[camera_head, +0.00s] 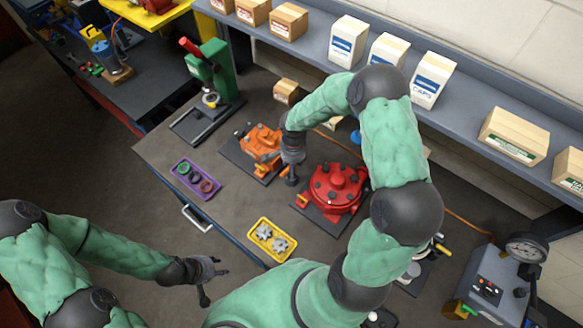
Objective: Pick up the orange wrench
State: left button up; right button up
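I cannot make out an orange wrench for certain. A small orange piece (302,200) lies at the left edge of the red motor's board, too small to identify. An orange motor (262,143) sits on a dark plate, and a red motor (337,188) sits on another plate to its right. My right gripper (291,172) points down between the two motors; its fingers are small and dark, with a bit of blue at them. My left gripper (214,283) is open and empty, over the floor in front of the bench, away from the motors.
A purple tray (210,192) with rings and a yellow tray (264,222) with grey parts lie near the bench's front edge. A green press (212,70) stands at the back left. A shelf (300,52) with boxes runs behind. A gauge unit (495,280) stands lower right.

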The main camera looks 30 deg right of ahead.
jog(key=shift+f, duration=0.25)
grip_shut()
jog(key=shift+r, duration=0.15)
jog(key=shift+r, duration=0.65)
jog(key=s+a+r+p, duration=0.1)
jog(key=s+a+r, duration=0.1)
jog(key=a+r, duration=0.9)
jog(key=a, duration=0.3)
jog(key=shift+r+p, duration=0.25)
jog(key=shift+p, duration=0.05)
